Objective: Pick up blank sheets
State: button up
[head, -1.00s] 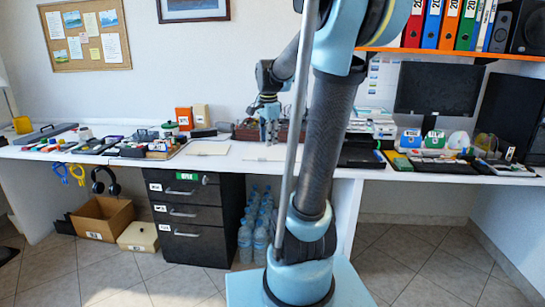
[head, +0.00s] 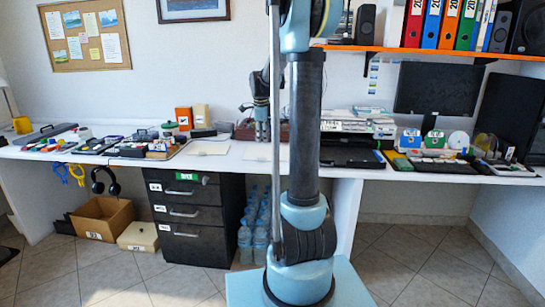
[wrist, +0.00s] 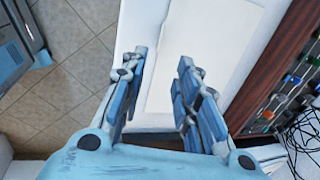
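A stack of blank white sheets (wrist: 208,45) lies flat on the white desk in the wrist view, beyond my fingers and a little to the right. In the head view pale sheets (head: 280,152) lie on the desk, partly hidden behind my arm. My gripper (wrist: 160,82) is open with nothing between its blue fingers. In the head view my gripper (head: 262,133) points down near the back of the desk, by the sheets. I cannot tell its height above them.
A brown wooden box (wrist: 280,75) with small coloured items stands right of the sheets in the wrist view, with dark cables nearby. Another pale pad (head: 208,148) lies left on the desk. Black drawers (head: 186,222) and water bottles (head: 254,230) are below.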

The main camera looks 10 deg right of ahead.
aim_at(263, 155)
jog(key=x, duration=0.6)
jog(key=shift+w+f, duration=0.1)
jog(key=shift+f, duration=0.2)
jog(key=shift+a+x, duration=0.15)
jog(key=shift+x, duration=1.15)
jog(key=shift+a+x, duration=0.15)
jog(key=shift+x, duration=1.15)
grip_shut()
